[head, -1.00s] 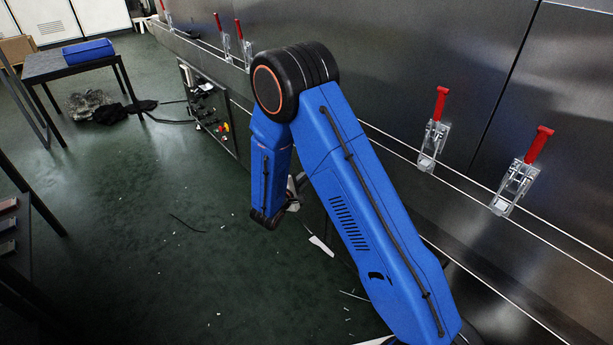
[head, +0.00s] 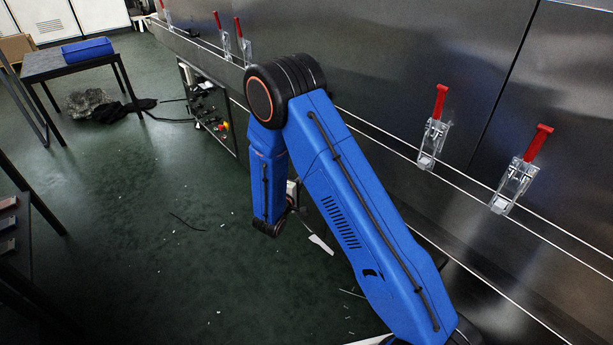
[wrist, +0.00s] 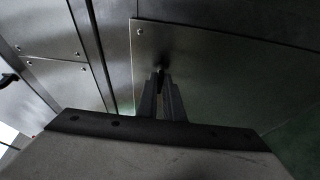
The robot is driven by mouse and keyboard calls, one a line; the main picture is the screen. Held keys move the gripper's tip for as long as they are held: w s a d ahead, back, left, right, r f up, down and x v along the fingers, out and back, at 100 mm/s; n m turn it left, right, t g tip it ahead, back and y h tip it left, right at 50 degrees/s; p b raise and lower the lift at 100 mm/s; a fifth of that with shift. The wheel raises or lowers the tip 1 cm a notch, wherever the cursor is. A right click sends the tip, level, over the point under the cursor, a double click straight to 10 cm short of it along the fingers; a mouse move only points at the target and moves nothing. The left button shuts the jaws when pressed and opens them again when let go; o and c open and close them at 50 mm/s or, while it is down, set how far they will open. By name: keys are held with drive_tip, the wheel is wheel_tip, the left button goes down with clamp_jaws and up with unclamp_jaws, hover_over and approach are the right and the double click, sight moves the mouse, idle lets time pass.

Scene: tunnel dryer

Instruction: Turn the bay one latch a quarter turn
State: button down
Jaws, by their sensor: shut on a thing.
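In the wrist view my gripper (wrist: 163,88) reaches up to a bare metal panel, its two fingers close together. They are shut on a small dark latch (wrist: 158,70) standing out from the panel. Only its tip shows between the fingers, so its angle cannot be told. In the head view my blue arm bends downward beside the dryer's wall, and my gripper and the latch are hidden there.
The dryer's steel wall (head: 400,60) carries red-handled clamps, two at right (head: 434,132) (head: 520,175) and several farther back. A control box (head: 205,105) sits low on it. A table (head: 60,68) with a blue bin (head: 87,50) stands back left. Green floor between is mostly clear.

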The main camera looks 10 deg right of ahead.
drive_tip(key=shift+s+d, duration=0.1)
drive_tip(key=c, duration=1.9)
unclamp_jaws()
drive_tip(key=v, duration=1.7)
